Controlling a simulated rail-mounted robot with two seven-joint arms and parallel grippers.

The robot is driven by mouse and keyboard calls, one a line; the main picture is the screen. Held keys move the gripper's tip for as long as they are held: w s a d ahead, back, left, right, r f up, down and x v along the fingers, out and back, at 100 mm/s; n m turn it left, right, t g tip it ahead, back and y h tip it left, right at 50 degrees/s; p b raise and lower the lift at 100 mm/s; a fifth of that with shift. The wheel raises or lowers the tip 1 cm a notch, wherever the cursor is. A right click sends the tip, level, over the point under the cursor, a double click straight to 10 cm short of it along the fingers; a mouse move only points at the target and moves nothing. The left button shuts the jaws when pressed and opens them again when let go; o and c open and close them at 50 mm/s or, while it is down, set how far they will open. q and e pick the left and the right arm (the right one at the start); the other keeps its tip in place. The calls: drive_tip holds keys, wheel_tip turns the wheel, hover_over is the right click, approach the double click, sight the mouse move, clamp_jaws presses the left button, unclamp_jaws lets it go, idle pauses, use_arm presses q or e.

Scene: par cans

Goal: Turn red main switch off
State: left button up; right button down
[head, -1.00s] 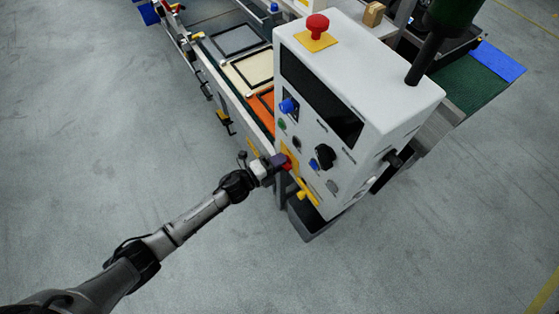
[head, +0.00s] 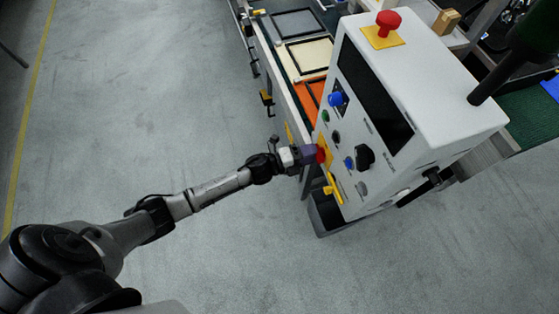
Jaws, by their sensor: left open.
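The red main switch (head: 321,154) sits on a yellow plate at the lower left of the front face of a white control box (head: 432,75). My left gripper (head: 312,154) is at the switch, with its fingertips right up against it. The gripper partly hides the switch, so I cannot tell whether the fingers are around it or which way its handle points. The gripper is open. My right gripper is not in view.
A red mushroom button (head: 388,22) stands on top of the box. The front face also has a black knob (head: 365,157), a blue knob (head: 336,99) and a yellow handle (head: 333,188). A conveyor with trays (head: 297,24) runs behind. The floor at left is clear.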

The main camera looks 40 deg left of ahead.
use_arm(q)
drive_tip(key=v, duration=1.2)
drive_tip(key=shift+s, duration=0.15)
